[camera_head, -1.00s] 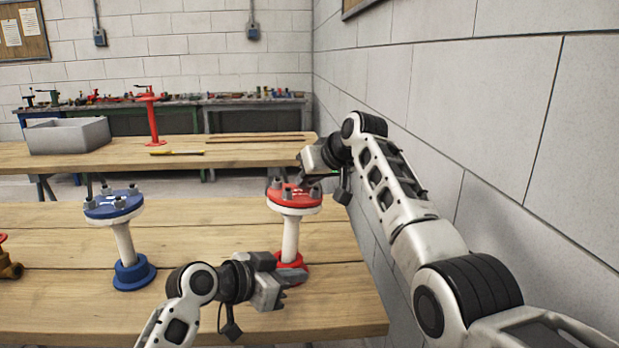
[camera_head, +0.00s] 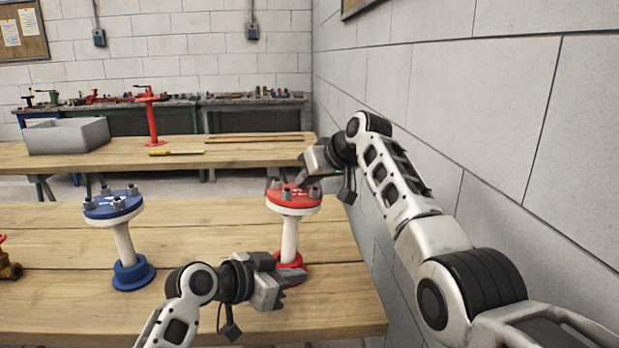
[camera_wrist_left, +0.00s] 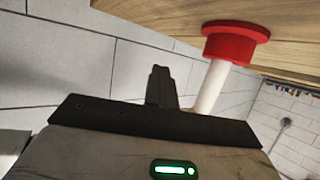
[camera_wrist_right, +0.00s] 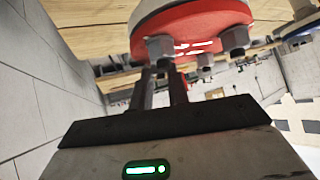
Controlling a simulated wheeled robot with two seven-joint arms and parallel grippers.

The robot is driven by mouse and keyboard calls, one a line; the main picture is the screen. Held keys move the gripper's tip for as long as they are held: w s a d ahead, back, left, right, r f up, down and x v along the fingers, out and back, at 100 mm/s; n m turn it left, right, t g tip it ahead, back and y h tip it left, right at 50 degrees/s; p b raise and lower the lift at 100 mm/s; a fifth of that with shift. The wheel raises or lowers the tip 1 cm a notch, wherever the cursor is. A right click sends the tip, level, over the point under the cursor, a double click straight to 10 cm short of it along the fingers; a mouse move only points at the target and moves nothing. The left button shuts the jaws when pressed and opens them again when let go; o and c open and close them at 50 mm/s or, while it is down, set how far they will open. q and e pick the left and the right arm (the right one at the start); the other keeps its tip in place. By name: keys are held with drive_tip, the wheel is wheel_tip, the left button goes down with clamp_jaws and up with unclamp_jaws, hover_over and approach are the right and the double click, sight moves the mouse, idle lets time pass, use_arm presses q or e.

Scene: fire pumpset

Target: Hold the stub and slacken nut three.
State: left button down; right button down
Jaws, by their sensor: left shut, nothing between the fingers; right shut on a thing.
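The red-topped stub (camera_head: 290,238) stands upright on the near table, a white pipe between a red flange (camera_head: 293,201) with grey nuts and a red base (camera_head: 291,259). My left gripper (camera_head: 296,277) is shut and empty in front of the base. In the left wrist view its fingers (camera_wrist_left: 160,86) are beside the white pipe (camera_wrist_left: 211,88), not around it. My right gripper (camera_head: 303,181) is shut at the flange's top. In the right wrist view its fingertips (camera_wrist_right: 162,72) are at a nut (camera_wrist_right: 160,47); I cannot read its number. Other nuts (camera_wrist_right: 234,40) show nearby.
A blue-flanged stub (camera_head: 123,240) stands to the left on the near table. A brass part with a red top (camera_head: 10,262) is at the left edge. The back table holds a grey bin (camera_head: 68,136) and a red stand (camera_head: 152,118). A wall rises at right.

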drive_tip(key=shift+d+f+n+g+y, duration=0.15)
drive_tip(key=shift+n+g+y, duration=0.35)
drive_tip(key=shift+n+y, duration=0.3)
idle(4.4)
drive_tip(key=c, duration=1.3)
unclamp_jaws()
drive_tip(key=shift+w, duration=0.1)
drive_tip(key=shift+c, duration=0.2)
drive_tip(key=shift+d+r, duration=0.1)
drive_tip(key=shift+r, duration=0.1)
drive_tip(key=v, duration=1.1)
drive_tip(key=shift+s+r, duration=0.25)
drive_tip(key=shift+s, duration=0.15)
drive_tip(key=shift+d, duration=0.1)
use_arm(q)
drive_tip(key=c, duration=1.7)
unclamp_jaws()
